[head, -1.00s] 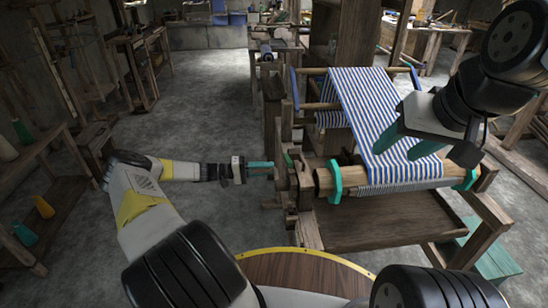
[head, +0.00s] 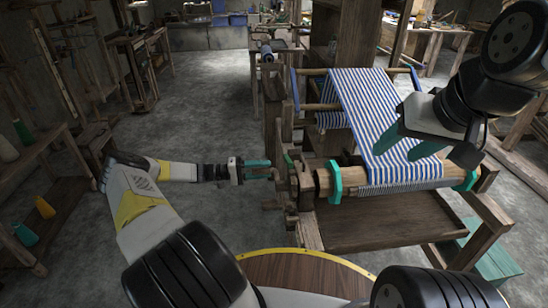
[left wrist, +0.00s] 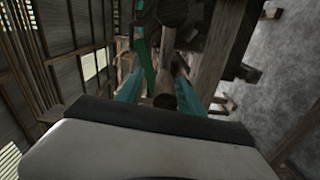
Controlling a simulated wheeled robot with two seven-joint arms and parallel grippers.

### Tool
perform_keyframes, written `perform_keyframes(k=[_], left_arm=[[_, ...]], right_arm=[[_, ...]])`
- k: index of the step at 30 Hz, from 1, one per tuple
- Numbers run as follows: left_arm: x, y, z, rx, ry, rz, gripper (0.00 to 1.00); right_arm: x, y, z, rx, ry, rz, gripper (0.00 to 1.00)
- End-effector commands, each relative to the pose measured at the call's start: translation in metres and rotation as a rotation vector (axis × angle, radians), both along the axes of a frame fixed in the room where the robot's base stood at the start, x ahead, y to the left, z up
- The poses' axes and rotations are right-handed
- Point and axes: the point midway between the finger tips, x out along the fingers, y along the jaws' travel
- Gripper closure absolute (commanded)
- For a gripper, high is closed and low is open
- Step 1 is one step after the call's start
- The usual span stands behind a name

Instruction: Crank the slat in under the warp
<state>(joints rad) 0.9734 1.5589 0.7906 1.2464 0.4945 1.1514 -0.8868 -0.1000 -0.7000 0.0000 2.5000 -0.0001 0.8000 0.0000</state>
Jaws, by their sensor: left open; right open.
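The blue-and-white striped warp (head: 375,110) runs down the loom to the wooden front roller (head: 322,182), which has teal end pieces. A pale strip (head: 400,186) lies along the roller at the cloth's lower edge; I cannot tell whether it is the slat. My left gripper (head: 268,170) is open at the loom's left side, beside the crank. In the left wrist view its teal fingers (left wrist: 158,88) stand on either side of a round wooden handle (left wrist: 163,101), with a green bar (left wrist: 146,66) beyond. My right gripper (head: 420,158) is open over the cloth, partly hiding it.
The loom's wooden frame (head: 490,214) and a flat board (head: 385,228) lie below the roller. A shelf with thread cones (head: 45,207) is at the left.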

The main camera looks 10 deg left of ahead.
Motion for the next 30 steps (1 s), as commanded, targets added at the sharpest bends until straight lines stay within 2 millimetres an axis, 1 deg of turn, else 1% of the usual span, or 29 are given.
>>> perform_keyframes(k=[1, 6, 9, 12, 16, 30], left_arm=[[-0.002, 0.011, 0.0, 0.004, 0.0, 0.005, 0.55], [-0.011, 0.039, -0.001, 0.003, 0.001, 0.004, 0.55], [-0.014, 0.052, -0.001, 0.002, 0.002, 0.003, 0.55], [-0.017, 0.059, 0.0, 0.001, 0.0, 0.001, 0.55], [-0.018, 0.063, 0.0, 0.001, 0.0, 0.001, 0.55], [-0.018, 0.063, 0.0, 0.001, 0.0, 0.001, 0.55]], right_arm=[[0.0, 0.0, 0.0, 0.0, 0.0, 0.0, 0.48], [0.0, 0.0, 0.0, 0.0, 0.0, 0.0, 0.48], [0.0, 0.0, 0.0, 0.0, 0.0, 0.0, 0.48], [0.0, 0.0, 0.0, 0.0, 0.0, 0.0, 0.48], [0.0, 0.0, 0.0, 0.0, 0.0, 0.0, 0.48], [0.0, 0.0, 0.0, 0.0, 0.0, 0.0, 0.48]])
